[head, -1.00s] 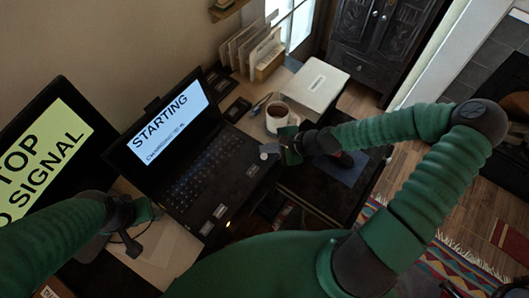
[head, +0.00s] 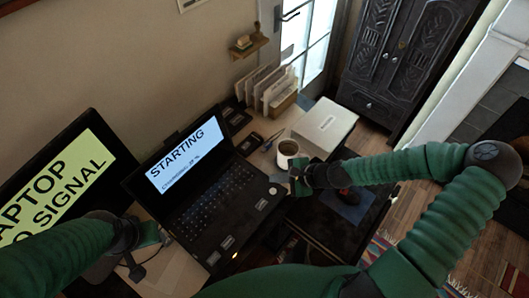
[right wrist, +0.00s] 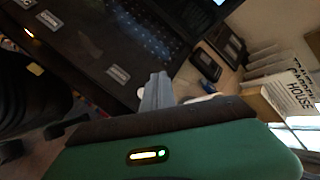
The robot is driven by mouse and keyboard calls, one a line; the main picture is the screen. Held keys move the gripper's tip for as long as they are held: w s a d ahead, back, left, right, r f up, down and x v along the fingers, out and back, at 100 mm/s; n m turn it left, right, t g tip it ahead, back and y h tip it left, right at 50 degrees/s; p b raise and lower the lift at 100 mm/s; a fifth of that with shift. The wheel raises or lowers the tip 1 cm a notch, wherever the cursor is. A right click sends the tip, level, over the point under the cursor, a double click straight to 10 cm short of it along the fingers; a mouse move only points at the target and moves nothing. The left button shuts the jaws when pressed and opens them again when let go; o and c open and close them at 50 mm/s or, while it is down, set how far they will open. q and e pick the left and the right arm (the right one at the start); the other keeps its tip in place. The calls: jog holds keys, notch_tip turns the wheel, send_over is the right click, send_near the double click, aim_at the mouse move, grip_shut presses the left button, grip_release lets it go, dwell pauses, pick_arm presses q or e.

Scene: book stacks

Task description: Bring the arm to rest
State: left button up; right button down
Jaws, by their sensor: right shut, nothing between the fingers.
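My right arm reaches in from the right in the head view. Its gripper (head: 293,185) is shut and empty, just beside the right corner of the open black laptop (head: 215,205). In the right wrist view the grey fingers (right wrist: 157,92) are together, with the laptop (right wrist: 95,50) behind them. The laptop screen reads "STARTING". My left arm comes in from the left, and its gripper (head: 150,236) is low in front of the laptop's left side; its finger opening cannot be made out.
A monitor (head: 55,190) with a yellow-green message stands at the left. A mug (head: 288,152), a white box (head: 325,124) and a file holder (head: 283,103) are behind my right gripper. A dark mouse (head: 348,195) lies on a blue pad (head: 352,212) under the right forearm.

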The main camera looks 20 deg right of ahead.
jog(key=s+n, duration=0.1)
jog(key=s+a+f+n+g, duration=0.1)
jog(key=s+f+n+g, duration=0.1)
jog(key=shift+s+a, duration=0.2)
jog(key=shift+s, duration=0.2)
jog(key=s+d+r+n+g+h, duration=0.3)
jog(key=s+n+h, duration=0.25)
jog(key=n, duration=0.45)
pick_arm(q)
jog(key=shift+a, duration=0.25)
pick_arm(e)
notch_tip(320, 180, up, 9)
jog(key=s+a+n, duration=0.1)
jog(key=s+n, duration=0.1)
jog(key=n, duration=0.3)
jog(key=shift+s+t+h, duration=0.15)
jog(key=shift+t+h, duration=0.2)
jog(key=shift+t, duration=0.05)
pick_arm(q)
jog(key=shift+d, duration=0.35)
pick_arm(e)
jog(key=shift+d+f, duration=0.1)
jog(key=shift+d, duration=0.15)
